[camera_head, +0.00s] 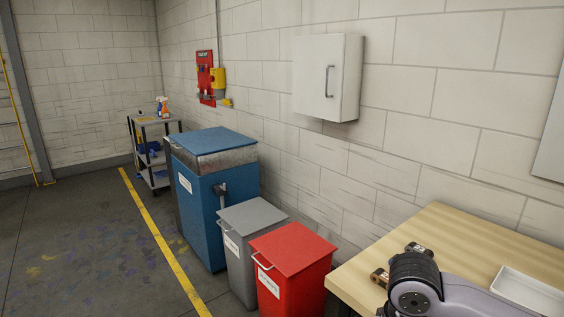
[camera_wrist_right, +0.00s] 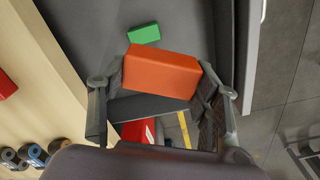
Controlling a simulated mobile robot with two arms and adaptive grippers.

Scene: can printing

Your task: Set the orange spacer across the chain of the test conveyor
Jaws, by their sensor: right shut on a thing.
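The orange spacer (camera_wrist_right: 161,73), a plain rectangular block, is between the fingers of my right gripper (camera_wrist_right: 160,84) in the right wrist view. The gripper is shut on it, with one finger at each short end. The spacer shows over a dark grey surface, and I cannot tell how high it is above it. In the head view only part of my right arm shows at the lower right, and the spacer is out of view. My left gripper is in neither view. I cannot make out the test conveyor or its chain.
A green block (camera_wrist_right: 144,34) lies on the dark grey surface (camera_wrist_right: 85,22) beyond the spacer. A wooden tabletop (camera_head: 436,232) holds a white tray (camera_head: 527,291) and small cylinders (camera_head: 380,277). Red (camera_head: 292,249), grey (camera_head: 252,216) and blue (camera_head: 212,141) bins stand along the wall.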

